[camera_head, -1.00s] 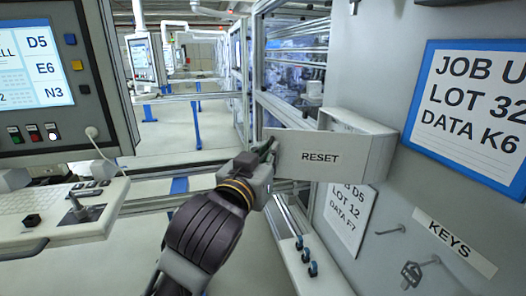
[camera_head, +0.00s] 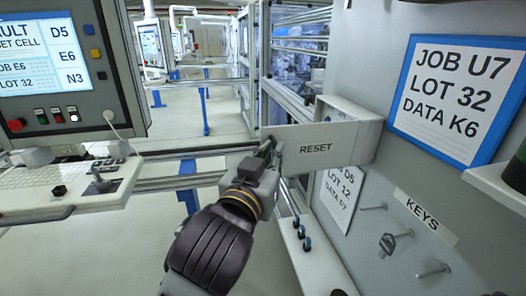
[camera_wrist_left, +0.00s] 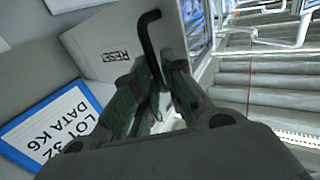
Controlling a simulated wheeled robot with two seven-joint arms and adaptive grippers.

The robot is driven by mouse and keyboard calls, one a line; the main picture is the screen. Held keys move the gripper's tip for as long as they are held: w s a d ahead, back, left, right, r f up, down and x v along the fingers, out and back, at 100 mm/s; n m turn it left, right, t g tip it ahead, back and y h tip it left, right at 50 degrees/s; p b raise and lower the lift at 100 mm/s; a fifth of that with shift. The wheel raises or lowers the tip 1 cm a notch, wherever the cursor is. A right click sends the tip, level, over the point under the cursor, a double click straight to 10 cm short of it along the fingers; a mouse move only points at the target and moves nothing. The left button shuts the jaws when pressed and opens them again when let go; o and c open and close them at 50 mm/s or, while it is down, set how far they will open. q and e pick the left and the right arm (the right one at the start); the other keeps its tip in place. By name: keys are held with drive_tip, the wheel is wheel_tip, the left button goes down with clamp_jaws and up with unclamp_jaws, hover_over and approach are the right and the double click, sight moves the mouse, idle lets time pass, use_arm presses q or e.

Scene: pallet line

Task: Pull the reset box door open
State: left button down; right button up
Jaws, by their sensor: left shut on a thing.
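The reset box (camera_head: 350,112) is a pale box on the grey wall panel. Its door (camera_head: 335,148), labelled RESET, stands swung out from the box, its free edge toward the left. My left gripper (camera_head: 268,150) is at that free edge, shut on the dark bent handle. In the left wrist view, the handle (camera_wrist_left: 150,42) rises between the fingers of my left gripper (camera_wrist_left: 160,85), with the RESET door (camera_wrist_left: 110,48) just behind it. My right gripper is not in view.
A job sheet in a blue frame (camera_head: 455,95), a KEYS label (camera_head: 426,216) and several pegs are on the wall at right. A control console (camera_head: 60,80) with a keyboard shelf (camera_head: 70,188) stands at left. A ledge with blue-topped parts (camera_head: 301,232) runs below the door.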

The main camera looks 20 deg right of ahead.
use_arm(q)
drive_tip(key=shift+s+d+r, duration=0.25)
drive_tip(key=shift+s+d, duration=0.1)
drive_tip(key=shift+s, duration=0.2)
drive_tip(key=c, duration=1.8)
unclamp_jaws()
drive_tip(key=shift+o, duration=1.2)
drive_tip(key=shift+d+h, duration=0.25)
drive_tip(key=shift+h, duration=0.05)
drive_tip(key=shift+d+f, duration=0.1)
drive_tip(key=shift+s, duration=0.1)
